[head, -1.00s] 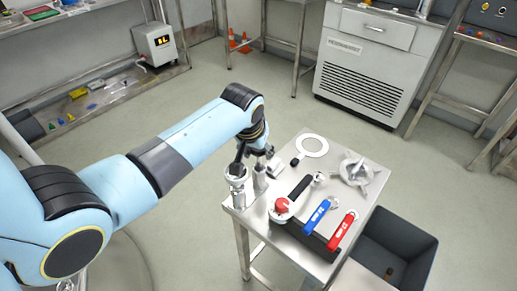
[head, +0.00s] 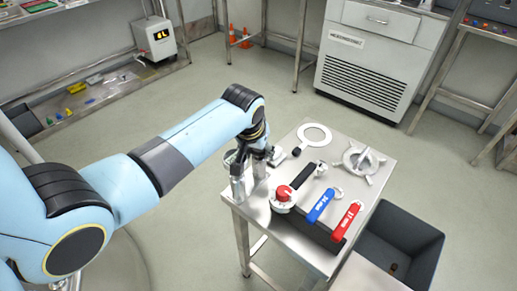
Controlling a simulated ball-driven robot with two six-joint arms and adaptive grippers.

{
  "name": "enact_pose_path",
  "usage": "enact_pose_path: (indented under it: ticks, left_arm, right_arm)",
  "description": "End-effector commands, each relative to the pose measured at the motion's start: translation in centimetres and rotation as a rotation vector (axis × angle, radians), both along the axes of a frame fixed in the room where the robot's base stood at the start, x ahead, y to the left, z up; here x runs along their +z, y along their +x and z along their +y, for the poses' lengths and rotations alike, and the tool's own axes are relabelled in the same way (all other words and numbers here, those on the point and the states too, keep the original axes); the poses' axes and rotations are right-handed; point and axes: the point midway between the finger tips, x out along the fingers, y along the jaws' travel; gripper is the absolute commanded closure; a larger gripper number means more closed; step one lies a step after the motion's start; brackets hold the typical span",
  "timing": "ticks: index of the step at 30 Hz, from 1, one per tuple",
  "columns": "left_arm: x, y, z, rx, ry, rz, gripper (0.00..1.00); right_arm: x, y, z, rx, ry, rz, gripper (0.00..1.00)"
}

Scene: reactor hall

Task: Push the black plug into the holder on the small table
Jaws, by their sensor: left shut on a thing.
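The small steel table (head: 372,202) stands right of centre in the head view. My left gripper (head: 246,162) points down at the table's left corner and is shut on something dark. This is likely the black plug, but the fingers and wrist hide most of it. Two upright metal cylinders stand at that corner: one at the edge (head: 237,184), one just right of it (head: 259,167). The gripper is right over them. I cannot tell which is the holder, or whether the plug touches it. My right gripper is not in view.
A dark open bin (head: 425,258) is at the right. The floor behind the table is clear.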

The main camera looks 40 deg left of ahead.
Motion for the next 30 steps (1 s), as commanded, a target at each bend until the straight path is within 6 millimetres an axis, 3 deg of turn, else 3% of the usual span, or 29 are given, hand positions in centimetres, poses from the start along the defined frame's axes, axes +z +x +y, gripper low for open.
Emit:
enact_pose_path:
  ticks: [18, 19, 25, 30]
  left_arm:
    - [-0.74, 0.03, -0.02, 0.000, 0.000, -0.001, 0.95]
    - [-0.76, 0.03, -0.01, 0.000, 0.000, -0.001, 0.57]
    - [-0.71, 0.03, -0.01, 0.000, 0.000, -0.001, 0.31]
    - [-0.72, 0.02, 0.00, 0.000, 0.000, 0.000, 0.31]
  right_arm:
    - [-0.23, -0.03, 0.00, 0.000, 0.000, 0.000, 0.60]
    - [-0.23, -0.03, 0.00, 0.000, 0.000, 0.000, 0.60]
    - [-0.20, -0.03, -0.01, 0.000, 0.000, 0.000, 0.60]
    - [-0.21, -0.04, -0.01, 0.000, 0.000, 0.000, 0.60]
